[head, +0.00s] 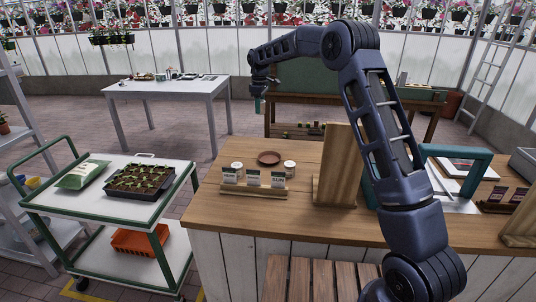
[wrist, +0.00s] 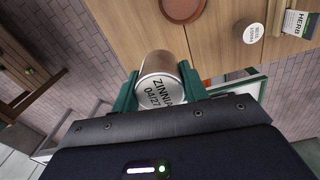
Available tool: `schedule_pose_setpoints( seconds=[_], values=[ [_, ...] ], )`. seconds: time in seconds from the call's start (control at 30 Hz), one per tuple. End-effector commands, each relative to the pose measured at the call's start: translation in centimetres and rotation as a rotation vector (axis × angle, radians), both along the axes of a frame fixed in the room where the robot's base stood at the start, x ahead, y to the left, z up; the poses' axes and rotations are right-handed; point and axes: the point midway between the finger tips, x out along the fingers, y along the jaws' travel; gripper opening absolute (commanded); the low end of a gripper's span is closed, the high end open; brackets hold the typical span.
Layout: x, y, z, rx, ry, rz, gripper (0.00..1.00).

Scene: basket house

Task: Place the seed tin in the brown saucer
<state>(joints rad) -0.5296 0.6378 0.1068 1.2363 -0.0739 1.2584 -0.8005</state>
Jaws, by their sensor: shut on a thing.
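In the wrist view a seed tin (wrist: 160,80) labelled ZINNIA 04/27 sits between the teal fingers of my gripper (wrist: 158,74), which is shut on it. In the head view my gripper (head: 258,104) hangs in the air beyond the far left part of the wooden counter; the tin is hard to make out there. The brown saucer (head: 268,158) lies empty on the counter, nearer and lower than my gripper. Part of the saucer (wrist: 182,9) shows at the wrist view's top edge, apart from the tin.
Two other tins, left (head: 237,167) and right (head: 290,167), flank the saucer. A wooden rack with seed packets (head: 253,179) stands in front. An upright wooden board (head: 337,165) is to the right. A trolley (head: 110,190) with a seedling tray stands left.

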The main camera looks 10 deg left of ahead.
Motion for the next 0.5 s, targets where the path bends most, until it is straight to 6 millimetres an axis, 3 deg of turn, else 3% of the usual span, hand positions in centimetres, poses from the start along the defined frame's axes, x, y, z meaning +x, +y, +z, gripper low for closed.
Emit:
schedule_pose_setpoints(
  seconds=[0.2, 0.5],
  values=[
    [-4.1, -3.3, 0.2, -0.001, 0.000, -0.015, 0.21],
    [-7.0, -5.2, -0.3, -0.004, 0.000, -0.022, 0.21]
  ],
)
